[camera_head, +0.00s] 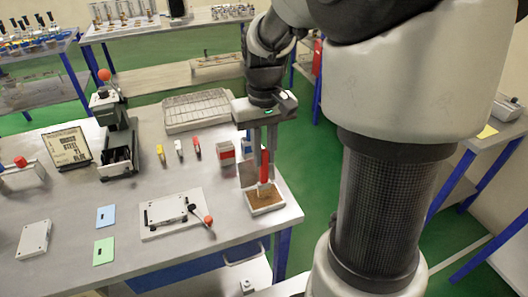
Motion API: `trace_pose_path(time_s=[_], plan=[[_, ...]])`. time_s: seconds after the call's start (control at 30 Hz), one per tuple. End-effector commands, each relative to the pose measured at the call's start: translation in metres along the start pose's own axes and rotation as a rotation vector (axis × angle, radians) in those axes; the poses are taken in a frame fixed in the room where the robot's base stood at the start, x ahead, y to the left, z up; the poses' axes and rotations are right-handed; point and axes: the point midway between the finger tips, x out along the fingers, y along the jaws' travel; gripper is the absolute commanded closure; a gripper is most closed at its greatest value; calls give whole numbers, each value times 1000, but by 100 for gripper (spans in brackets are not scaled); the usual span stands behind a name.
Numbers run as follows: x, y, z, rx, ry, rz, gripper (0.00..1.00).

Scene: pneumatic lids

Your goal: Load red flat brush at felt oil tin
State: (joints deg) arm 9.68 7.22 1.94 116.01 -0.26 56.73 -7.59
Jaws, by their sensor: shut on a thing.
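My gripper (264,152) points straight down near the right end of the grey table, shut on the red flat brush (265,168). The brush is upright, with its red handle between the fingers and its pale lower end downward. The felt oil tin (281,204) is an open, pale, shallow tin with a brown felt surface, directly below the brush. Its raised lid stands behind it, partly covered by the gripper. The brush's lower end overlaps the felt in this view; I cannot tell whether it touches.
A clamp plate with a red-knobbed lever (172,212) lies left of the tin. A wire rack tray (198,108) is at the back. Blue (105,216) and green (104,251) cards lie front left.

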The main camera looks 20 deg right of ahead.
Motion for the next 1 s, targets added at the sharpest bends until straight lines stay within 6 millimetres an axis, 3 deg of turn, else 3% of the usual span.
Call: trace_pose_path(time_s=[0.57,1.0], plan=[[2,0,1,0,-2,0,100],[-32,0,0,0,0,0,100]])
